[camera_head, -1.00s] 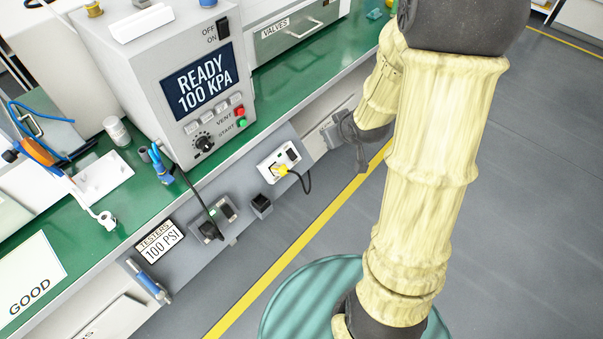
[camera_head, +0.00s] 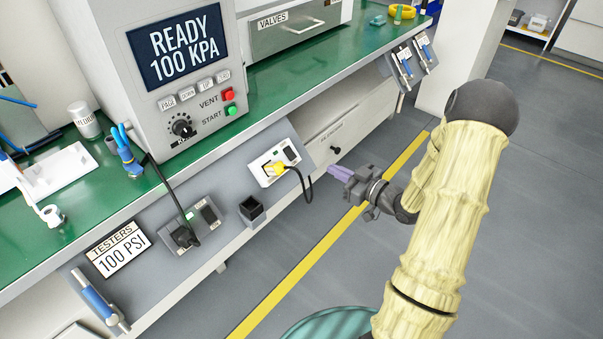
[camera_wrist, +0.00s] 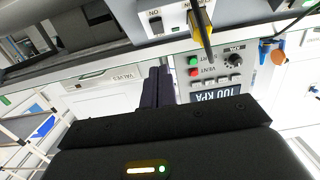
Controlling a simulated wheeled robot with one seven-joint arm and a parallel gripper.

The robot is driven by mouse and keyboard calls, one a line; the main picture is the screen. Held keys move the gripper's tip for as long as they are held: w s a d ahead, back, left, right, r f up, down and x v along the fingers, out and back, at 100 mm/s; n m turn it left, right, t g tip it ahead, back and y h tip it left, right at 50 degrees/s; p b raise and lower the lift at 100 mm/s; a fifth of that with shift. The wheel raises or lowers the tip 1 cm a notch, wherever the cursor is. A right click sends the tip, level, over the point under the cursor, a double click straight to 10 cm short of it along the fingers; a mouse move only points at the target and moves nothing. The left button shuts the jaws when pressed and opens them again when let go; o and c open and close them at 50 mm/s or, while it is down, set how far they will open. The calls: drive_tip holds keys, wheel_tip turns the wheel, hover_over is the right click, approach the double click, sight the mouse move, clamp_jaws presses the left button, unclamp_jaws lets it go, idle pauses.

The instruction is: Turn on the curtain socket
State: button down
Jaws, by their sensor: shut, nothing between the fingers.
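A white socket box (camera_head: 259,164) with a yellow plug (camera_head: 274,168) in it is on the sloped grey panel under the bench edge. Its dark rocker switch (camera_head: 290,154) is right of the plug. The wrist view shows this switch (camera_wrist: 155,26) beside an "ON" label; its setting is unclear. A grey socket box (camera_head: 209,213) with a black plug is further left. Neither box has a readable curtain label. My gripper (camera_head: 331,171) is shut and empty, right of the white socket and apart from it. Its dark purple fingers (camera_wrist: 157,72) point toward the bench side.
A black cord (camera_head: 308,184) loops from the yellow plug. A small black open box (camera_head: 251,210) sits between the sockets. The press tester (camera_head: 150,70), reading "READY 100 KPA", stands on the green bench above. The floor right of the panel is clear.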

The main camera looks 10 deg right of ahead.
idle(0.4)
drive_tip(key=b, duration=0.3)
approach(291, 155)
wheel_tip(291, 155, up, 2)
drive_tip(key=w+a, duration=0.2)
drive_tip(key=w, duration=0.1)
drive_tip(key=shift+w+a+f+b, duration=0.2)
drive_tip(key=shift+w+f+b, duration=0.1)
drive_tip(key=shift+f, duration=0.2)
drive_tip(key=shift+w+a+f+b, duration=0.2)
drive_tip(key=shift+w+f+b, duration=0.1)
drive_tip(key=shift+f, duration=0.15)
drive_tip(key=shift+w+a+f, duration=0.2)
drive_tip(key=shift+w+f, duration=0.1)
drive_tip(key=shift+w, duration=0.05)
drive_tip(key=shift+a, duration=0.1)
